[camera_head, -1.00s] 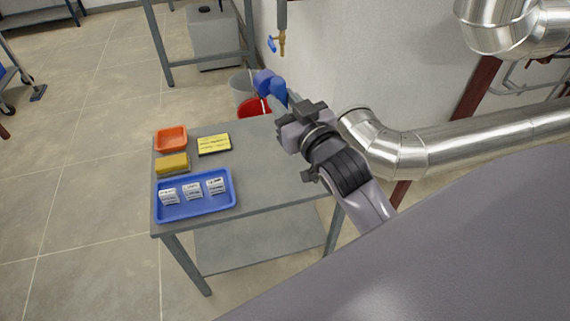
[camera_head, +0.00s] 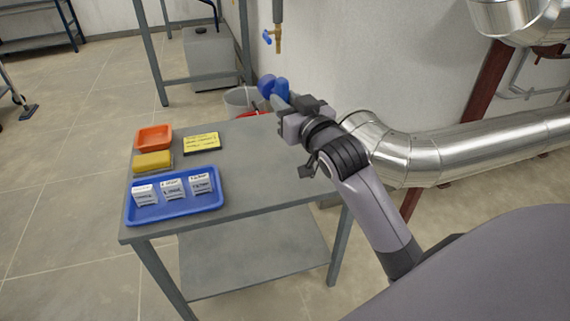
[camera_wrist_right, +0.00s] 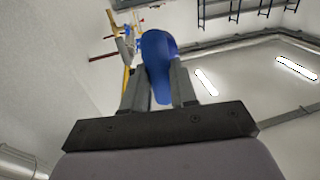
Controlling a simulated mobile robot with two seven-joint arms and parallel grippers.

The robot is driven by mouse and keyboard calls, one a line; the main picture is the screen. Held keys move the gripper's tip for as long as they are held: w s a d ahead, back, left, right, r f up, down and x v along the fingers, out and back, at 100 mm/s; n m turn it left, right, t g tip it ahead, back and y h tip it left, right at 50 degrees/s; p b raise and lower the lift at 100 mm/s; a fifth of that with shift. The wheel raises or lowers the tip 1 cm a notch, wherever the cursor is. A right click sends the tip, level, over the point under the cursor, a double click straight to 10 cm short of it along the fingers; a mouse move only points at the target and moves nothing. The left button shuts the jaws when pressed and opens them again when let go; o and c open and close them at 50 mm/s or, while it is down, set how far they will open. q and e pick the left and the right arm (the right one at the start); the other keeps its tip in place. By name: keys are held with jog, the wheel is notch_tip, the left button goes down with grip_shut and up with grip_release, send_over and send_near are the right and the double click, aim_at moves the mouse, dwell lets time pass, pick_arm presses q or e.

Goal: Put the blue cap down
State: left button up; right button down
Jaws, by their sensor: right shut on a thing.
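The blue cap (camera_head: 268,84) is at the tip of my right gripper (camera_head: 283,97), which is shut on it. The gripper holds it in the air near the back right of the grey table, close to the wall. In the right wrist view the blue cap (camera_wrist_right: 158,60) sits between the two fingers of my right gripper (camera_wrist_right: 160,85). The fingers hide part of it. My left gripper is not in view.
The grey table (camera_head: 250,165) carries an orange tray (camera_head: 153,138), a yellow sponge (camera_head: 152,161), a yellow label (camera_head: 201,142) and a blue tray (camera_head: 150,215) with white boxes. Its right part is clear. A bucket (camera_head: 238,99), tap (camera_head: 276,40) and silver pipe (camera_head: 450,155) are nearby.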

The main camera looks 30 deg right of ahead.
notch_tip(320, 180, down, 15)
jog(key=b, duration=0.6)
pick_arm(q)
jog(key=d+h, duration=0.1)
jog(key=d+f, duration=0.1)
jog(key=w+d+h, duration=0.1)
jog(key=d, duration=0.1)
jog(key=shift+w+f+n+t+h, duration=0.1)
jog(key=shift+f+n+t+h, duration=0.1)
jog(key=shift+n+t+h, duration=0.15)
pick_arm(e)
jog(key=shift+f, duration=0.15)
jog(key=shift+f, duration=0.1)
jog(key=c, duration=0.9)
grip_release()
jog(key=shift+f, duration=0.1)
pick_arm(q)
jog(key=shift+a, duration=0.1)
